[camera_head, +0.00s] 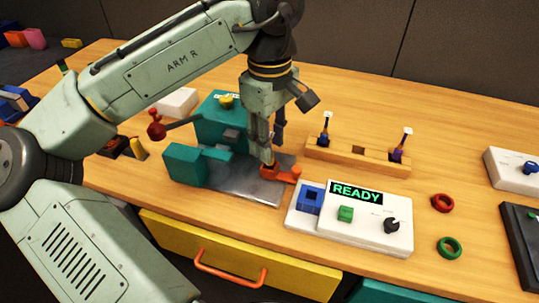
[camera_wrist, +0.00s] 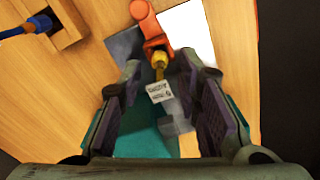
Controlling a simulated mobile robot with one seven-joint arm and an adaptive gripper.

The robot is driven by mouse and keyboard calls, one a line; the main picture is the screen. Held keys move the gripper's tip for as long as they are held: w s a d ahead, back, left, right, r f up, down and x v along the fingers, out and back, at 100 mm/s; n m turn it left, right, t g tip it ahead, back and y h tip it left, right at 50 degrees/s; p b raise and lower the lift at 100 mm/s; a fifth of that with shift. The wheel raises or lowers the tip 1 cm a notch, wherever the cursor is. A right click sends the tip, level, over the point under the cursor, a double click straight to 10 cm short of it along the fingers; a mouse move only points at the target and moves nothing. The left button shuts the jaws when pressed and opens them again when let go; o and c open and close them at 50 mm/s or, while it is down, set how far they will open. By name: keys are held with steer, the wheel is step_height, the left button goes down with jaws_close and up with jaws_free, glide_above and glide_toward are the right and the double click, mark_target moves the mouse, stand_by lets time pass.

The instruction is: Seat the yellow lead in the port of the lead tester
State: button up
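The yellow lead (camera_wrist: 160,60) shows in the wrist view, with its yellow end against an orange clamp-like part (camera_wrist: 153,30) and a small printed tag hanging from it. My gripper (camera_wrist: 162,72) is open, with its fingers on either side of the lead and a gap to each. In the head view my gripper (camera_head: 271,148) points down over the grey metal plate (camera_head: 235,184) of the teal machine; the yellow lead is mostly hidden there. The lead tester (camera_head: 365,225) is a white box with a lit READY display, a green button and a black knob. Its blue square port (camera_head: 310,199) looks empty.
A wooden rack (camera_head: 345,160) holds a blue lead (camera_head: 324,136) and a purple lead (camera_head: 399,152), with an empty socket between. The teal machine (camera_head: 222,122) has a red-knobbed lever. Red (camera_head: 443,203) and green (camera_head: 450,247) rings lie right of the tester.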

steer(key=shift+c, duration=0.5)
jaws_close()
steer(key=shift+r, duration=0.55)
step_height(320, 180, up, 2)
steer(key=s+a+r+b, duration=0.2)
steer(key=s+a, duration=0.9)
steer(key=shift+s+a, duration=0.15)
steer(key=shift+a, duration=0.05)
